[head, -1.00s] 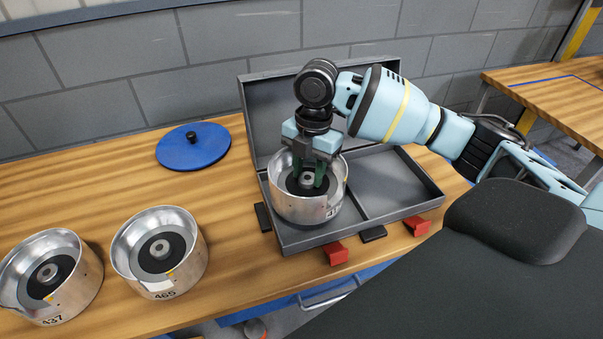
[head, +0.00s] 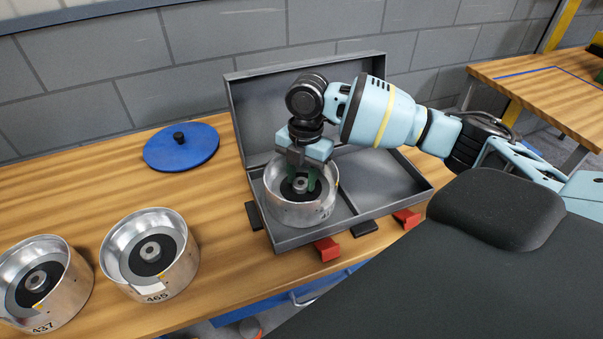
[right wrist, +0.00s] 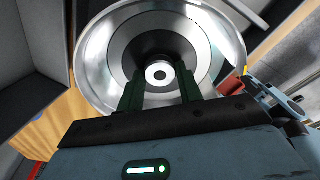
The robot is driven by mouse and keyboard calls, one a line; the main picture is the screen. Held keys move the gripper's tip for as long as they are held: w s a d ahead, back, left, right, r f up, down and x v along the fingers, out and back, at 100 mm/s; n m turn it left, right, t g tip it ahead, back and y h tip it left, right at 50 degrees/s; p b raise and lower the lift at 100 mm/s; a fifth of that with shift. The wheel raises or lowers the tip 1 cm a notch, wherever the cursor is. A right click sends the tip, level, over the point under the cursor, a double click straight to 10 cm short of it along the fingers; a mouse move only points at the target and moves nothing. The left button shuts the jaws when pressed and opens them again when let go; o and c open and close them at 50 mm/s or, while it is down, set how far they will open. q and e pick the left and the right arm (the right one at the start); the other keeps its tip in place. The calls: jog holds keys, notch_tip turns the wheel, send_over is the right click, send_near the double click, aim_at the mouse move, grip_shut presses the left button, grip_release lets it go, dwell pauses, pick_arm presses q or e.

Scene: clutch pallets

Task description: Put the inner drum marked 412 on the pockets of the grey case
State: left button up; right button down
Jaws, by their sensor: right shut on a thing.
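The grey case (head: 388,217) lies open on the bench, its lid (head: 245,110) raised at the back. A silver drum (head: 300,214) with a dark core is at the left pocket of the case; I cannot tell whether it rests on the floor there. No number is readable on it now. My right gripper (head: 301,184) is above it, its green fingers down inside, shut on its centre hub. The right wrist view shows the fingers (right wrist: 160,90) on either side of the hub of the drum (right wrist: 100,55). My left gripper is not in view.
The right pocket (head: 375,180) is empty. Drums marked 465 (head: 180,277) and 437 (head: 72,302) stand on the bench at left. A blue lid (head: 181,152) with a black knob lies behind them. Red latches (head: 328,250) stick out at the case front.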

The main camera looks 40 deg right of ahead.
aim_at(305, 178)
jog(key=c, duration=1.4)
grip_release()
jog(key=o, duration=0.5)
jog(key=shift+c, duration=0.2)
notch_tip(305, 178, up, 12)
jog(key=d, duration=0.1)
jog(key=shift+w, duration=0.25)
jog(key=shift+d, duration=0.1)
